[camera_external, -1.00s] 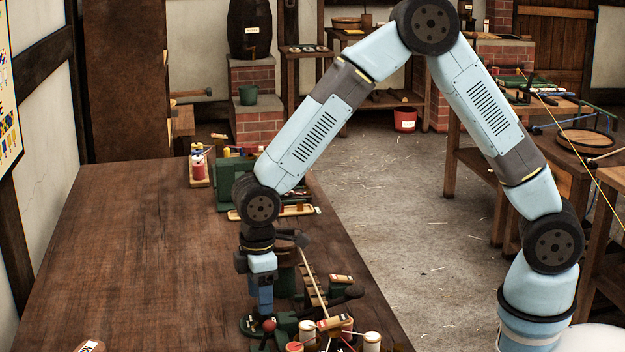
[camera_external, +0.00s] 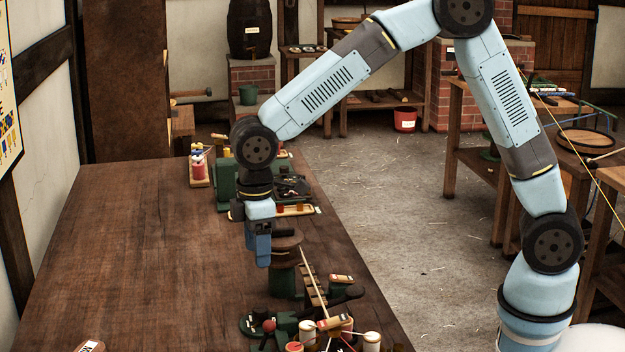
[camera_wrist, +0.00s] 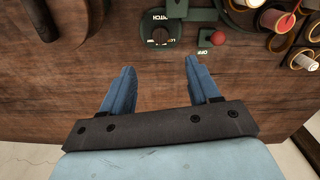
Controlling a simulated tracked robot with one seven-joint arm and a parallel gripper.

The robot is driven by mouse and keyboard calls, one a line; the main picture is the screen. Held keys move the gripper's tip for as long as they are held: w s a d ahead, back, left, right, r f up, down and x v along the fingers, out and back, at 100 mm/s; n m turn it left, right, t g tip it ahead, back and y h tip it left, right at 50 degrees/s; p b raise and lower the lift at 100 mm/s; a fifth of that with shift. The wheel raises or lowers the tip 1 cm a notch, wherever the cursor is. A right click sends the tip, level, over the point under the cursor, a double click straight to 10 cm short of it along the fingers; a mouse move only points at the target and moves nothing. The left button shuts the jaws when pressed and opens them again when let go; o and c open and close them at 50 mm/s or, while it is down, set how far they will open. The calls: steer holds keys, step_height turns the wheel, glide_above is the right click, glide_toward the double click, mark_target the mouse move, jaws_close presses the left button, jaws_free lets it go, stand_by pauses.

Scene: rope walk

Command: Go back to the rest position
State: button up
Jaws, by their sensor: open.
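My gripper (camera_external: 258,248) hangs downward above the brown workbench (camera_external: 140,240) in the external view, raised clear of the things on it. In the wrist view my gripper (camera_wrist: 157,78) shows two blue fingers spread apart, with only bare wood between them. Nothing is held.
A green machine with a dial (camera_wrist: 160,36) and a red knob (camera_wrist: 218,38) sits on the bench beyond my fingers. Spools (camera_wrist: 276,20) stand to its right. A green device (camera_external: 228,180) stands behind my gripper. The bench's left half is mostly clear.

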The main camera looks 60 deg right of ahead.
steer(key=s+d+r+m+t, duration=0.1)
steer(key=s+d+r+m, duration=0.25)
steer(key=d+r, duration=0.55)
steer(key=s+d+r+m+t, duration=0.2)
steer(key=s+d+r, duration=0.35)
steer(key=d, duration=0.65)
steer(key=s+d+r+m+t, duration=0.1)
steer(key=s+d+m, duration=0.1)
steer(key=s+d, duration=0.5)
steer(key=s+d+r+m+t, duration=0.1)
steer(key=s+d+r+m, duration=0.1)
steer(key=s+d, duration=0.4)
steer(key=s+m, duration=0.1)
steer(key=s, duration=0.2)
steer(key=shift+s+d+r, duration=0.25)
steer(key=shift+s+d, duration=0.1)
steer(key=shift+s, duration=0.05)
steer(key=shift+c, duration=0.4)
